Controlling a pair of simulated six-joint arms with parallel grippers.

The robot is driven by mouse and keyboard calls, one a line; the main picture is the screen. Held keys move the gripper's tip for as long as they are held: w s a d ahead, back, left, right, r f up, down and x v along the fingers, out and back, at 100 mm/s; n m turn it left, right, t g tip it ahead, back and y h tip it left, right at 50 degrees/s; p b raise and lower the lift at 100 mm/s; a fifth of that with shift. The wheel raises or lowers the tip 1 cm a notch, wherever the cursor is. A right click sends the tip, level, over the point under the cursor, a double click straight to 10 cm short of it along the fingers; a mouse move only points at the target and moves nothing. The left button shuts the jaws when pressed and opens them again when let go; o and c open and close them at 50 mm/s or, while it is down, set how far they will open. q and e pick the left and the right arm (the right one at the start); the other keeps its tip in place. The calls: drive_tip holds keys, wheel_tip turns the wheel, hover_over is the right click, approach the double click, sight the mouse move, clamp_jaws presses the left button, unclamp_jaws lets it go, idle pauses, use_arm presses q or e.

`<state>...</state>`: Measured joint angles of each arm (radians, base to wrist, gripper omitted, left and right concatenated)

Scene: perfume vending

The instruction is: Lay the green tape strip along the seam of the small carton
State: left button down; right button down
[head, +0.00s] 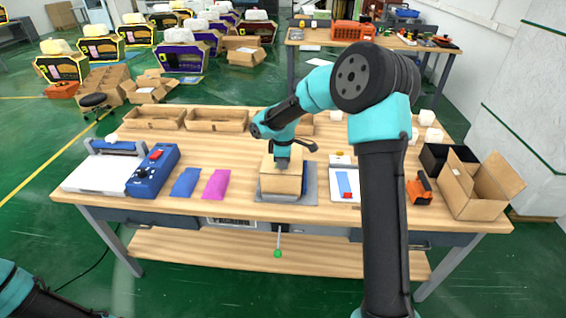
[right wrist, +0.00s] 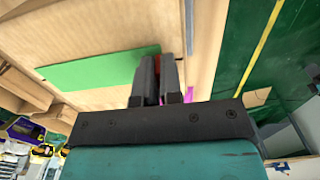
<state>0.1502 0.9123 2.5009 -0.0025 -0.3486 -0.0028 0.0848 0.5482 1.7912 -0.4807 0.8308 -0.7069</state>
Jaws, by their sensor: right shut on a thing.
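The small carton (head: 280,184) stands on a grey plate (head: 309,184) near the middle of the workbench. My right gripper (head: 283,160) points down at the carton's top in the head view. In the right wrist view its fingers (right wrist: 160,80) are close together at one end of the green tape strip (right wrist: 92,70), which stretches out flat to the left over a cardboard-coloured surface. A small red patch shows between the fingers. The strip is not discernible in the head view, and I cannot tell whether it touches the carton. My left gripper is out of view.
Blue (head: 186,182) and magenta (head: 216,184) sheets lie left of the carton, beside a blue device (head: 152,170). A white board with a blue strip (head: 345,184), an orange tool (head: 419,190) and an open carton (head: 472,192) are to the right. Cardboard trays (head: 216,121) line the back.

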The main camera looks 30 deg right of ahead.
drive_tip(key=shift+f, duration=0.2)
drive_tip(key=c, duration=1.2)
unclamp_jaws()
drive_tip(key=shift+r, duration=3.05)
drive_tip(key=shift+f, duration=0.1)
